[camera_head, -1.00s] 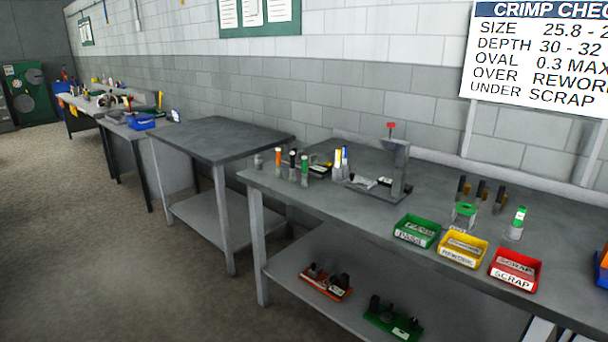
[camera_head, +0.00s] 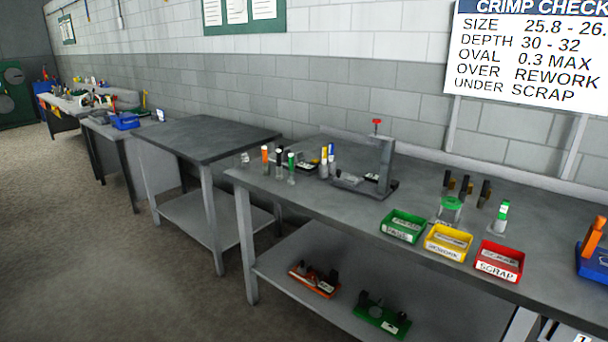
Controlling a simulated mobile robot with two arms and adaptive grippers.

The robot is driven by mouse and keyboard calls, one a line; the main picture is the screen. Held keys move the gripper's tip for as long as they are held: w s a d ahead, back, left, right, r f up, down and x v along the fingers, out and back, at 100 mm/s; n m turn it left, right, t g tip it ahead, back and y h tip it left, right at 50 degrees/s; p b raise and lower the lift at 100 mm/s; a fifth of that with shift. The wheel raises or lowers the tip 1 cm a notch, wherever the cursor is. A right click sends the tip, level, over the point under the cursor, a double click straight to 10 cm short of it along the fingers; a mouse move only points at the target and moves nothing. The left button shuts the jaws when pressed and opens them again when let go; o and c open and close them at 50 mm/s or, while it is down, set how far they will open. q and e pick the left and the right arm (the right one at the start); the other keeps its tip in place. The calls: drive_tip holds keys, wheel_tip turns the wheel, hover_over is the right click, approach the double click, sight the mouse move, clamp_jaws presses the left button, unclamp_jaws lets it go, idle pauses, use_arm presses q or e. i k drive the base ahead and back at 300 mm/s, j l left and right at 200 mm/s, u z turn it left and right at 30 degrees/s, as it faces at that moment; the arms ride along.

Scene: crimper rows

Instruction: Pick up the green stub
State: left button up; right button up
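A small upright piece with a green top (camera_head: 291,165) stands near the left end of the workbench (camera_head: 330,208), in a group with an orange-topped piece (camera_head: 265,158) and a black-topped one (camera_head: 279,163). Farther right on the same bench stand a clear piece with a wide green top (camera_head: 450,208) and a slim green-and-white piece (camera_head: 502,216). The frames do not settle which of these is the green stub. Neither of my grippers is in view.
Green (camera_head: 403,226), yellow (camera_head: 448,242) and red (camera_head: 500,261) bins line the bench's front edge. A grey press-like fixture (camera_head: 383,165) stands behind. A blue holder (camera_head: 594,262) is at far right. A bare-topped table (camera_head: 205,138) stands left; open floor lies in front.

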sight(291, 180)
drive_tip(key=i+j+z, duration=0.2)
drive_tip(key=z, duration=0.25)
drive_tip(key=i+j+z, duration=0.2)
drive_tip(key=j+z, duration=0.25)
drive_tip(key=l, duration=0.1)
